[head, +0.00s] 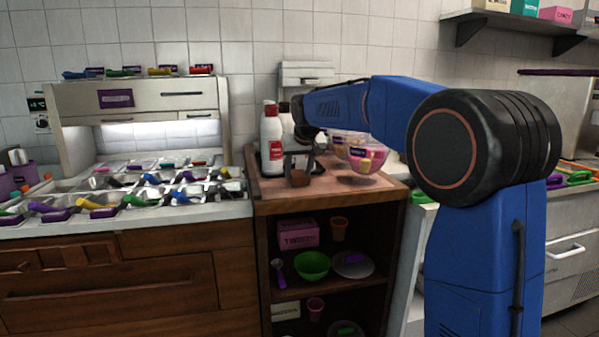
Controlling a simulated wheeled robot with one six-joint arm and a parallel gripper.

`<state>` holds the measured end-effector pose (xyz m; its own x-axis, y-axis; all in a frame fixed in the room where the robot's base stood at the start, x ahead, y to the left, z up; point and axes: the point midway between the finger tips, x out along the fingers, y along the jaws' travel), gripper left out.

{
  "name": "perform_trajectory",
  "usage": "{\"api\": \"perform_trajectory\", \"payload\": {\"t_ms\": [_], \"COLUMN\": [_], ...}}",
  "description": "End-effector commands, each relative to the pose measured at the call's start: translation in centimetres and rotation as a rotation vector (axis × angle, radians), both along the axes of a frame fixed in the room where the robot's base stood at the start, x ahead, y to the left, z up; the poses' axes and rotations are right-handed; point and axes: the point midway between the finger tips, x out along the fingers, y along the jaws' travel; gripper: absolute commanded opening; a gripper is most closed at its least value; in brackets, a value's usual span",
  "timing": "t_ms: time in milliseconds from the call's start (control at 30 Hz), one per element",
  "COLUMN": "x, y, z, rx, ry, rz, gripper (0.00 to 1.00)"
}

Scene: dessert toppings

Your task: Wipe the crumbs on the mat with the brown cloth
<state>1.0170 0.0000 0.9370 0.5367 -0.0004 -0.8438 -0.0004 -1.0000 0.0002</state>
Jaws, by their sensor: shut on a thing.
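My gripper (300,164) points down over the top of the small wooden cabinet. It is shut on the brown cloth (300,179), a small dark bunch hanging between its fingers. The pinkish-brown mat (330,184) lies on the cabinet top under and around the cloth. The cloth is at or just above the mat; I cannot tell whether they touch. Crumbs are too small to make out in this view.
A white bottle with a red label (271,145) stands close left of my gripper. Clear bowls with pink and yellow contents (368,160) stand to the right. The topping station (130,185) is at left. The mat's front strip looks clear.

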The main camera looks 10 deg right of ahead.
Motion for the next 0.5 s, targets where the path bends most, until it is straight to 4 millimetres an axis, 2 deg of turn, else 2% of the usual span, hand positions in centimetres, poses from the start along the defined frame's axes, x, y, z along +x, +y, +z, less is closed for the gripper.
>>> {"api": "perform_trajectory", "payload": {"t_ms": [333,500], "x": [0.4,0.4], "y": [2.1,2.4], "z": [0.2,0.3], "rx": [0.002,0.003], "ry": [-0.011,-0.012], "rz": [0.005,0.002], "gripper": [0.10,0.10]}}
